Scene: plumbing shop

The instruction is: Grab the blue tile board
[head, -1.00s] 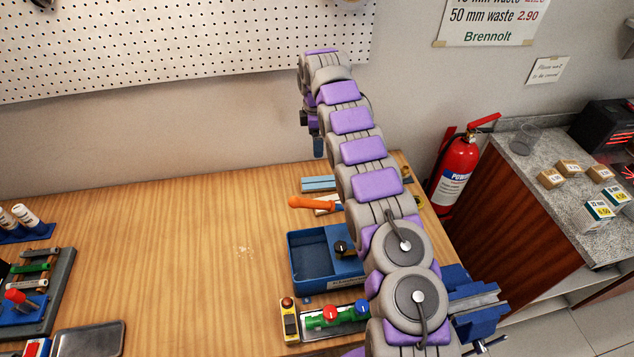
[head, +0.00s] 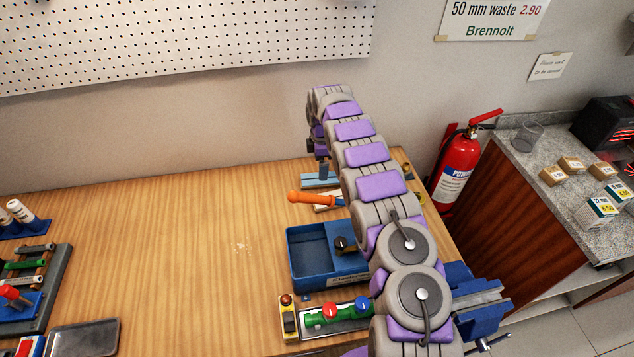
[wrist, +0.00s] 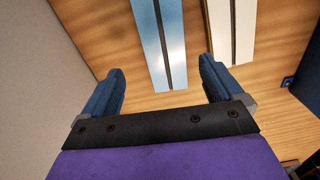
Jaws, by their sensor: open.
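The blue tile board (head: 313,183) is a light blue strip lying at the back right of the wooden bench, partly hidden by my arm in the head view. In the wrist view the blue tile board (wrist: 148,35) has a dark lengthwise groove and runs up between my two fingers. My gripper (wrist: 162,68) is open, with a dark blue finger on each side of the board's line and nothing between them. In the head view my gripper (head: 323,171) hangs over the board; the exact gap is hard to tell.
A white board (wrist: 232,30) lies right of the blue one. An orange-handled tool (head: 310,197) and a blue tray (head: 308,262) are nearer. The wall is close behind. A vise (head: 480,300) is at the right edge. The bench's middle is clear.

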